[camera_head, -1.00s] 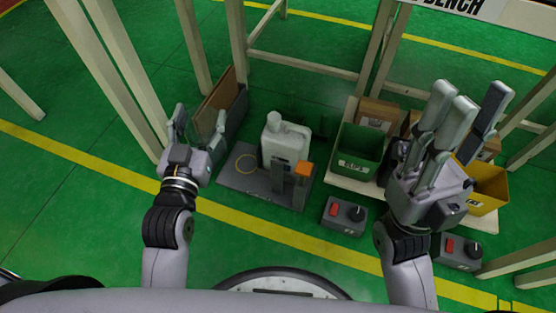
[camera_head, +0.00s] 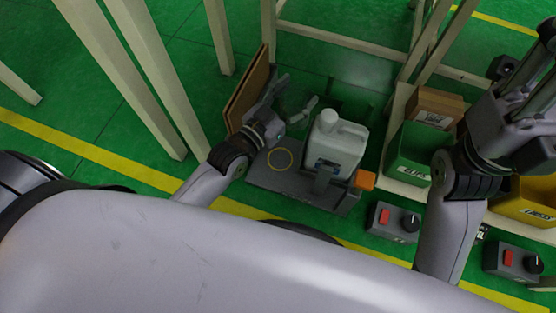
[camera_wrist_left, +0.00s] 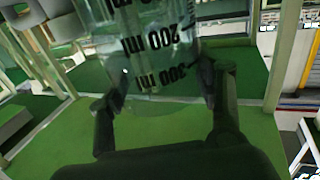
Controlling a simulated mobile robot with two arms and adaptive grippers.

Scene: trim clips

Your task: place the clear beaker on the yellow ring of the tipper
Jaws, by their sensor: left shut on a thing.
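The clear beaker (camera_wrist_left: 150,50), with dark ml markings, is between the fingers of my left gripper in the left wrist view. My left gripper (camera_head: 293,103) is shut on it; in the head view the beaker is too faint to make out. The gripper is just beyond the yellow ring (camera_head: 280,148) in the picture. That ring lies on the grey tipper base (camera_head: 262,177), left of a white jug (camera_head: 333,145). My right gripper (camera_head: 522,70) is at the upper right, partly cut off, and its opening is unclear.
A brown panel or box (camera_head: 248,93) stands just left of my left gripper. An orange block (camera_head: 364,180) is on the tipper's right side. A green bin (camera_head: 409,152), a yellow bin (camera_head: 524,208) and a control box (camera_head: 393,221) stand to the right. Bench legs rise around.

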